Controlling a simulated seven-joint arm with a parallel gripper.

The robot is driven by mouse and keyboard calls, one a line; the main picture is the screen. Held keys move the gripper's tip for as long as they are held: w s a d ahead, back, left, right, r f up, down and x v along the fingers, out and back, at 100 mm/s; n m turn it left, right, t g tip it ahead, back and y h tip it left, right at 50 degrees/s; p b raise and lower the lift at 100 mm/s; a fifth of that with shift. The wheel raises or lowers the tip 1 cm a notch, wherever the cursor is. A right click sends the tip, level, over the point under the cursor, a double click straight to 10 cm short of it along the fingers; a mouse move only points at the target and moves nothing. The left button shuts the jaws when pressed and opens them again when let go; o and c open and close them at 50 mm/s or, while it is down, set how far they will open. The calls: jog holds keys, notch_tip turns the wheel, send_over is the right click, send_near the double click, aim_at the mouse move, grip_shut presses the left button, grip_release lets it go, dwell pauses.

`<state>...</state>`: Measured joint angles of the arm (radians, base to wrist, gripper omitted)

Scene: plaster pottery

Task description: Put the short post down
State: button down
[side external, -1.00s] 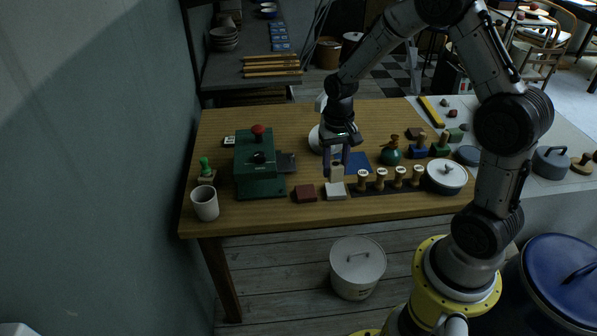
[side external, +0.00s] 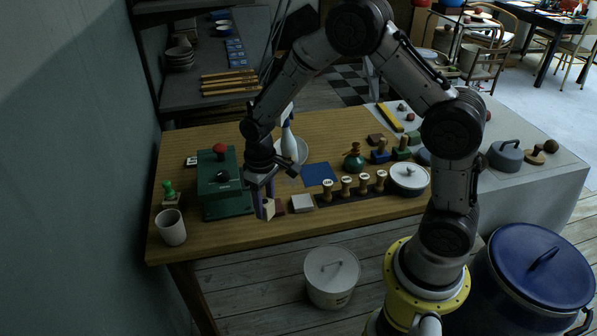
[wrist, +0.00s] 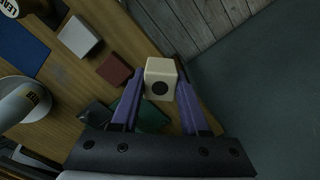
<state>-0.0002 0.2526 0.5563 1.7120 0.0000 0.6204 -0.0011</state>
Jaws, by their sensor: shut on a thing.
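The short post is a cream, square-sided block with a dark round spot on its end. It shows between my gripper's purple fingers in the wrist view (wrist: 160,68) and small in the side external view (side external: 267,208). My gripper (side external: 265,202) is shut on it and holds it near the table's front edge, by the dark red block (side external: 280,208). In the wrist view my gripper (wrist: 160,88) points down, with the table edge and floor behind the post. I cannot tell its exact height above the table.
A white block (side external: 302,203) lies right of the red one. A green press (side external: 222,185) stands to the left, with a white cup (side external: 171,227) at the front left corner. Stamps (side external: 346,186) stand in a row on the right. A white bucket (side external: 332,275) is on the floor.

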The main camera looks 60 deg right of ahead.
jog(key=w+d+m, duration=0.2)
jog(key=w+d, duration=0.2)
jog(key=d, duration=0.6)
jog(key=m, duration=0.7)
send_over(340, 158)
notch_tip(340, 158, down, 5)
jog(key=shift+d+r, duration=0.15)
jog(key=shift+r, duration=0.05)
jog(key=shift+f, duration=2.1)
jog(key=shift+f, duration=0.1)
jog(key=shift+c, duration=2)
grip_release()
